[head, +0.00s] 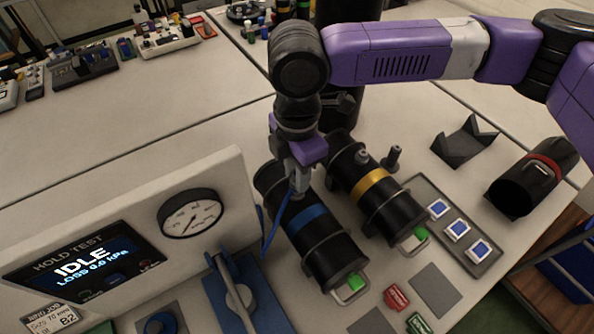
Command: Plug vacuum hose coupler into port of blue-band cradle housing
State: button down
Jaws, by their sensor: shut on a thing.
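The blue-band cradle housing (327,253) is a black cylinder lying slantwise in the middle, with a blue band and a green piece at its near end. My gripper (300,180) points down over its upper part and is shut on a small grey piece that appears to be the vacuum hose coupler (299,188). A thin blue hose (272,228) runs down from there along the housing's left side. The port is hidden beneath or behind the gripper. I cannot tell whether the coupler touches the housing.
A yellow-band cylinder (388,207) lies close on the right, with a grey post (392,158) beside it. A blue-based lever clamp (240,295) stands nearby.

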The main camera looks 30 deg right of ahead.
jog(key=c, duration=1.1)
grip_release()
jog(key=shift+o, duration=0.2)
jog(key=shift+r+b, duration=0.3)
jog(key=shift+r, duration=3.6)
jog(key=shift+s, duration=0.15)
